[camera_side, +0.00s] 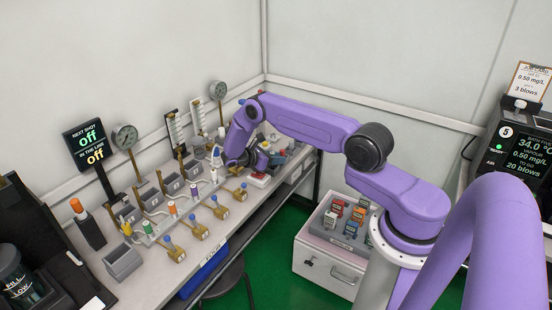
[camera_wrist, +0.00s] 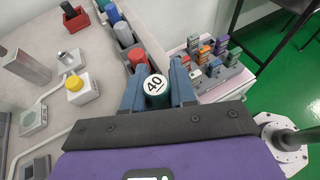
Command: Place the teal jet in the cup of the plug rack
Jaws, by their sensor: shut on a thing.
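My gripper (camera_wrist: 157,92) is shut on a short teal cylinder, which looks like the teal jet (camera_wrist: 158,102); its white top face reads 40. The blue fingers stand on either side of it. In the side view my gripper (camera_side: 247,160) is low over the far end of the bench, and the jet cannot be made out there. Which cup is the rack's empty one I cannot tell.
A white block with a yellow knob (camera_wrist: 80,92) and a grey block (camera_wrist: 33,118) stand left of my gripper. Several testers (camera_wrist: 207,58) fill a tray at right. Gauges (camera_side: 125,136) line the bench's back.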

